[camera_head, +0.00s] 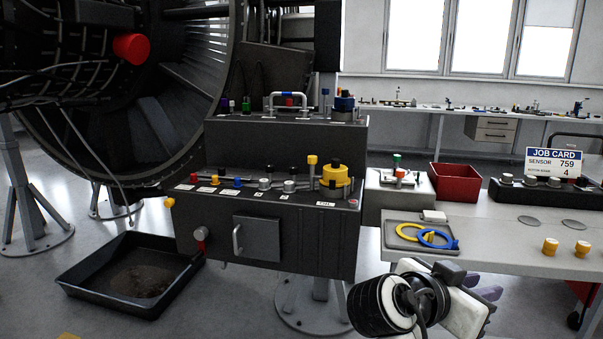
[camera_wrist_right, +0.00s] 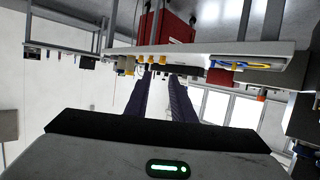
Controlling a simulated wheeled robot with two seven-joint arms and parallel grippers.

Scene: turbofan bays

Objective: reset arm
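My right gripper (camera_head: 476,286) is low in the head view, in front of the workbench's near edge and partly hidden behind my own white and black wrist. Its purple fingers also show in the right wrist view (camera_wrist_right: 160,76), with a narrow gap between them and nothing held. It is open and touches nothing that I can see. My left gripper and left arm are not in the head view.
The workbench (camera_head: 500,258) is just beyond my right arm, with a tray (camera_head: 393,243) of blue and yellow rings, a red bin (camera_head: 455,182) and yellow knobs (camera_head: 551,246). A dark equipment box (camera_head: 330,248) stands left of it. A black drip tray (camera_head: 85,272) lies on the floor.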

